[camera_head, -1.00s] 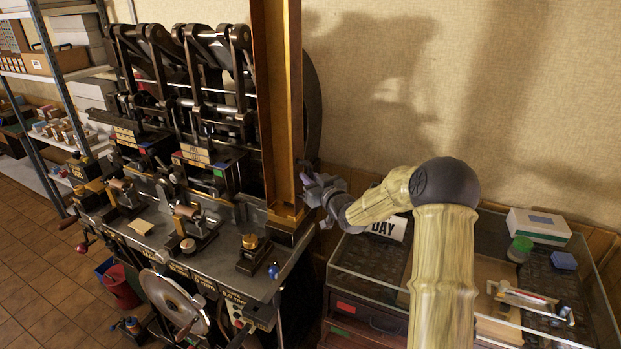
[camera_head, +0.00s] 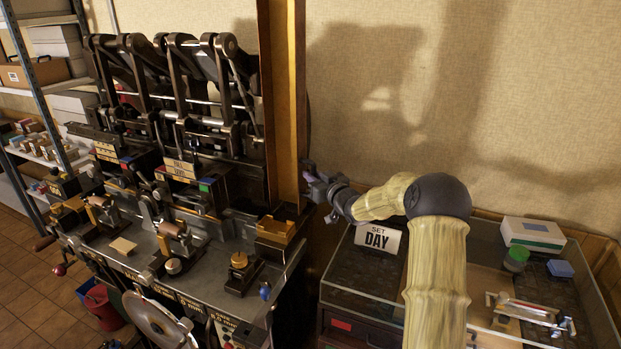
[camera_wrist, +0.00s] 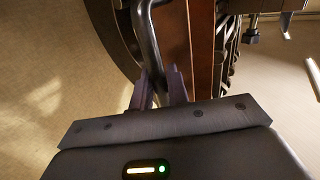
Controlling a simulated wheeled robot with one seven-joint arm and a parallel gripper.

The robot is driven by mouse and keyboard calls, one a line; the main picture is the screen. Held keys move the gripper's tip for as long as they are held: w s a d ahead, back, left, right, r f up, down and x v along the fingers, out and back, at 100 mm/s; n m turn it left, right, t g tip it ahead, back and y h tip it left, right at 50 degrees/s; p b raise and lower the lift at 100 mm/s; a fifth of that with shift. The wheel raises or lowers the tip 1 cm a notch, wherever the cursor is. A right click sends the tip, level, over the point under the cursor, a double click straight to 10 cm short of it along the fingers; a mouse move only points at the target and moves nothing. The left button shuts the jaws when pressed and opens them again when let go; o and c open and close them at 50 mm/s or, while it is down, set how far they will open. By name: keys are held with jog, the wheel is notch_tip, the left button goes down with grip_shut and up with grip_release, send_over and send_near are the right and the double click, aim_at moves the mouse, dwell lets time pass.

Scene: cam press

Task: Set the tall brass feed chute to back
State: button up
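The tall brass feed chute (camera_head: 283,90) rises upright at the right end of the press, and its top is out of the head view. A small open brass box (camera_head: 280,229) stands at its foot, and the chute is behind it. In the wrist view the chute (camera_wrist: 203,45) shows as reddish-brown sides. A dark curved bar handle (camera_wrist: 147,40) runs along it. My gripper (camera_head: 312,178) is at the chute's right side. In the wrist view its fingers (camera_wrist: 160,90) lie either side of the handle and look closed on it.
The press (camera_head: 180,170) with its levers and front table fills the left. The wall is close behind. Shelves (camera_head: 40,100) stand at the far left.

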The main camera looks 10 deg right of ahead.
jog(key=shift+o, duration=0.2)
jog(key=shift+d, duration=0.15)
dwell(0.3)
jog(key=b+v, duration=0.6)
jog(key=v, duration=1.1)
jog(key=shift+s, duration=0.2)
jog(key=s+a+f+m+g+h, duration=0.2)
jog(key=s+a+f+g+h, duration=0.35)
jog(key=f, duration=0.25)
jog(key=s+a+f+g, duration=0.2)
jog(key=s+g, duration=0.1)
jog(key=s, duration=0.4)
jog(key=s+a+f+m+g, duration=0.1)
jog(key=s+a+f+g, duration=0.1)
jog(key=s, duration=0.6)
jog(key=s+a+f+m+g, duration=0.1)
jog(key=s+f+g, duration=0.1)
jog(key=s+g, duration=0.2)
jog(key=s, duration=0.3)
jog(key=shift+s+a+f+h, duration=0.15)
jog(key=shift+a+f+h, duration=0.1)
jog(key=shift+a+h, duration=0.15)
